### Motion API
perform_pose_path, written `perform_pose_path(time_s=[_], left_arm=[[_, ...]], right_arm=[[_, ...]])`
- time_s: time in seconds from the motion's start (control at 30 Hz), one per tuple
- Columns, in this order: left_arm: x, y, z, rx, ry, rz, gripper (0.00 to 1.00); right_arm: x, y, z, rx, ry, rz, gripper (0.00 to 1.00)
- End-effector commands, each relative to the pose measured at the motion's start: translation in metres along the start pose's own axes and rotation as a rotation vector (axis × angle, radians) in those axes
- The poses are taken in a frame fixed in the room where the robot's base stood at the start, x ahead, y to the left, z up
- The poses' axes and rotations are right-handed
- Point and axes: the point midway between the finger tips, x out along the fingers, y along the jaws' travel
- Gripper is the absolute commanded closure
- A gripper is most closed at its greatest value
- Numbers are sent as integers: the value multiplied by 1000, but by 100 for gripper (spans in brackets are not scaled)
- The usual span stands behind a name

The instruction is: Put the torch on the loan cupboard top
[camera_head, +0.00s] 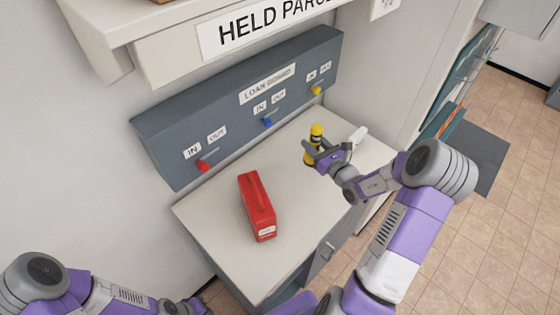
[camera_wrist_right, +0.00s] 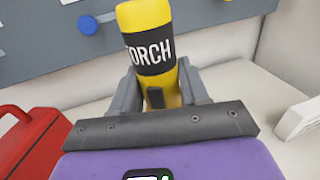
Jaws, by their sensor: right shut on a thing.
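The torch (camera_head: 316,131) is yellow with a black band. In the right wrist view the torch (camera_wrist_right: 150,45) stands upright and its band reads "TORCH". My right gripper (camera_head: 315,155) is shut on it, one finger on each side. The loan cupboard top (camera_head: 225,240) is a pale surface below the grey "LOAN" panel. The torch is over the right back part of this top. Its lower end is hidden by the gripper, so I cannot tell whether it touches the top.
A red case (camera_head: 257,205) stands on the middle of the top. A white object (camera_head: 356,138) is just behind my right gripper. The grey panel (camera_head: 240,105) has red, blue and yellow knobs. A "HELD PARCELS" shelf (camera_head: 120,20) overhangs above. The top's front left is clear.

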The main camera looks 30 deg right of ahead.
Motion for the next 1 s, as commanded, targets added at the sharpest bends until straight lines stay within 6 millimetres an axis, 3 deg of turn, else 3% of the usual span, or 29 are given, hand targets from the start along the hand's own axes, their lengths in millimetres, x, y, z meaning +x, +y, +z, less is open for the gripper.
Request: perform_pose_path(time_s=[0.7, 1.0], left_arm=[[8, -3, 0, 0, -2, 0, 100], [8, -3, 0, 0, -2, 0, 100]], right_arm=[[0, 0, -95, 2, -1, -1, 95], [0, 0, -99, -2, -2, -1, 95]])
